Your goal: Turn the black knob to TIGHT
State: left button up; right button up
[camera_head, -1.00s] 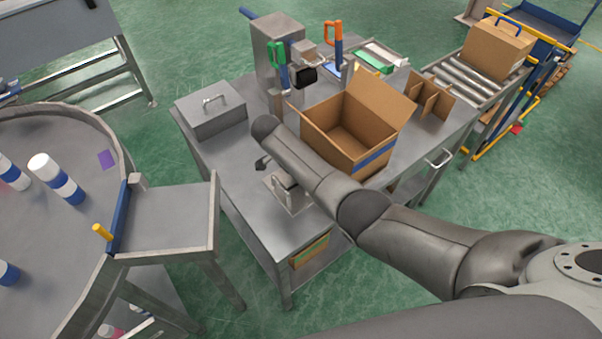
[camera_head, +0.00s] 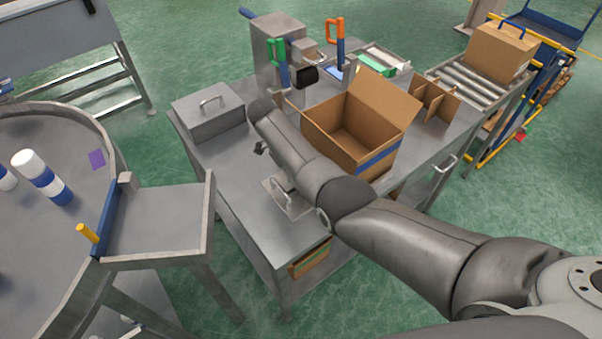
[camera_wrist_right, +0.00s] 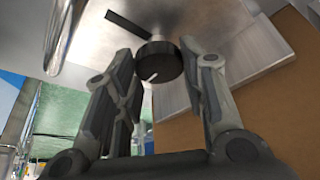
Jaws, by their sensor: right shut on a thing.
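In the right wrist view the black knob (camera_wrist_right: 158,62) is a short round cylinder with a thin white mark on its face. It sits on a grey metal face beside a black bar (camera_wrist_right: 128,24). My right gripper (camera_wrist_right: 166,68) has one finger on each side of the knob and is shut on it. In the head view my right arm reaches over the steel table, and its gripper cannot be clearly made out there. No TIGHT lettering is readable. My left gripper is not in view.
A round table (camera_head: 85,225) with bottles is at left.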

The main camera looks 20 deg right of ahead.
jog(key=o, duration=1)
jog(key=shift+r, duration=0.15)
jog(key=v, duration=1.1)
jog(key=shift+a+r, duration=0.1)
jog(key=shift+r, duration=0.3)
